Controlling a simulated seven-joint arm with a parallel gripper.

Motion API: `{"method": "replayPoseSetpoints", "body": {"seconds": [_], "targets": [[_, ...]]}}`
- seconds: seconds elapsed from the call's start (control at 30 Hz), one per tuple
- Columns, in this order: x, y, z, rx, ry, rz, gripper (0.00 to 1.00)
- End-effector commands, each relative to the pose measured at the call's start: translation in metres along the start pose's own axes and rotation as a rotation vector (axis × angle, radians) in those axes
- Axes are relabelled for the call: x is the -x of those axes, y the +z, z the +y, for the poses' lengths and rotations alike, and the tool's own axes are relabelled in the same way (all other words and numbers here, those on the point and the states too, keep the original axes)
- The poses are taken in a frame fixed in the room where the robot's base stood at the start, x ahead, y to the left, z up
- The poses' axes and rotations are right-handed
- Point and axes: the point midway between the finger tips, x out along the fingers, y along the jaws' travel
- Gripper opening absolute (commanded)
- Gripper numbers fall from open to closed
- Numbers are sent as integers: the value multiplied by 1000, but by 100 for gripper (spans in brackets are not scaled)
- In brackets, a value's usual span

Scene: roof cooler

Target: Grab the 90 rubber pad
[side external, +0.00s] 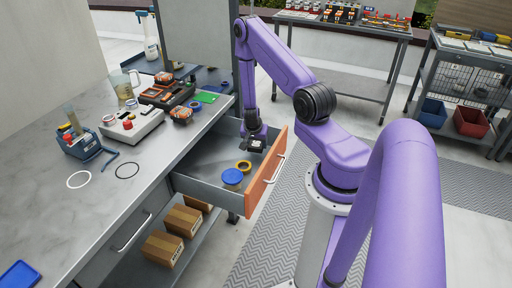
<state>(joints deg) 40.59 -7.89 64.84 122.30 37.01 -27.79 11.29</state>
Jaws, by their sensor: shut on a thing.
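My gripper (255,139) points down into an open drawer (205,181) with an orange-brown front, near its far right corner. It is shut on a small dark, flat piece (257,149) with a pale mark; this looks like a rubber pad, but the number on it is too small to read. The fingers are small and partly hidden, so the exact grip does not show. A blue round lid-like disc (232,177) and a yellow ring (244,165) lie on the drawer floor, just left of and nearer than the gripper.
The drawer's front panel (267,178) stands close right of my gripper. Cardboard boxes (163,247) sit below.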

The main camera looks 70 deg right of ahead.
Motion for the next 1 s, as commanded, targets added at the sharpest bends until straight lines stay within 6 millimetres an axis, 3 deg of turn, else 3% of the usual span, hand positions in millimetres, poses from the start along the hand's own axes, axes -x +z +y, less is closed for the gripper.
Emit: {"method": "replayPoseSetpoints", "body": {"seconds": [0.53, 1.0], "targets": [[102, -44, -1, -7, -5, 6, 30], [152, -64, 0, -5, -2, 4, 30]]}}
